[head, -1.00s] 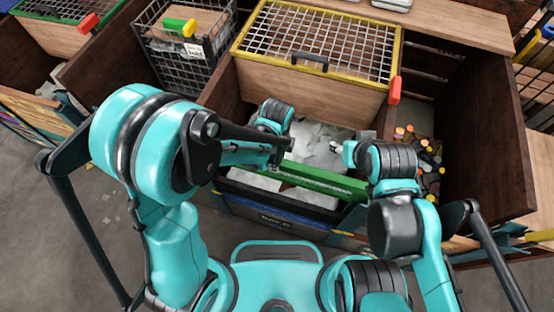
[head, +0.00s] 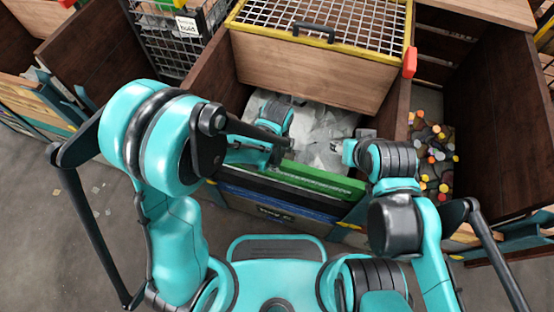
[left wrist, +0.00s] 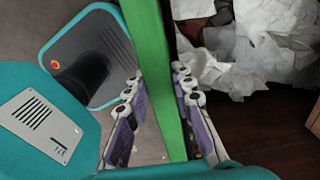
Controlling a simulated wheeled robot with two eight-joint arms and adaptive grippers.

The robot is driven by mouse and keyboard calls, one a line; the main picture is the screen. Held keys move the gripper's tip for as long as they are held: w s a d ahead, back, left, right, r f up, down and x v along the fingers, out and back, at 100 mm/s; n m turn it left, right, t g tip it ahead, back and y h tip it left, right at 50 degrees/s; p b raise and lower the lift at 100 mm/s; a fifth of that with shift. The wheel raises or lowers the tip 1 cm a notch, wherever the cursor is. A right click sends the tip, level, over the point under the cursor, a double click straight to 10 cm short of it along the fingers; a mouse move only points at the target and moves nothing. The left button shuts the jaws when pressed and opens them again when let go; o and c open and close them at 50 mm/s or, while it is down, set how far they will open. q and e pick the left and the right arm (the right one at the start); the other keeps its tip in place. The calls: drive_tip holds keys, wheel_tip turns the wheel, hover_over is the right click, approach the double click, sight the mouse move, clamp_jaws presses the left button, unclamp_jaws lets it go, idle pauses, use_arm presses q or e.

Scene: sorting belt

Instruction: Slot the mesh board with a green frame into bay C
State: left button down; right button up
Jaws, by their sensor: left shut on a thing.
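The green-framed board (head: 325,180) shows in the head view as a long green edge along the front of the middle bin, just above its dark front wall. Its mesh face is hidden. My left gripper (head: 282,158) is shut on this board near its left part. In the left wrist view the green frame (left wrist: 152,62) runs between the fingers of my left gripper (left wrist: 158,88), one on each side. I cannot tell whether the board's lower edge sits in a slot. My right gripper (head: 352,148) is near the board's right end, and its jaw opening is unclear. No bay letter is readable.
White paper scraps (head: 318,135) fill the middle bin behind the board. A wooden box with a yellow-framed mesh top (head: 310,65) stands behind it. The right bin holds colourful small pieces (head: 432,155). Dark wooden walls (head: 490,130) separate the bins. A black crate (head: 165,45) stands back left.

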use_arm(q)
wheel_tip(320, 180, down, 5)
drive_tip(key=b, duration=0.2)
drive_tip(key=shift+r+b, duration=0.1)
drive_tip(key=shift+b, duration=0.25)
drive_tip(key=shift+f, duration=1.2)
drive_tip(key=shift+f, duration=0.55)
drive_tip(key=c, duration=1.2)
unclamp_jaws()
wheel_tip(320, 180, up, 12)
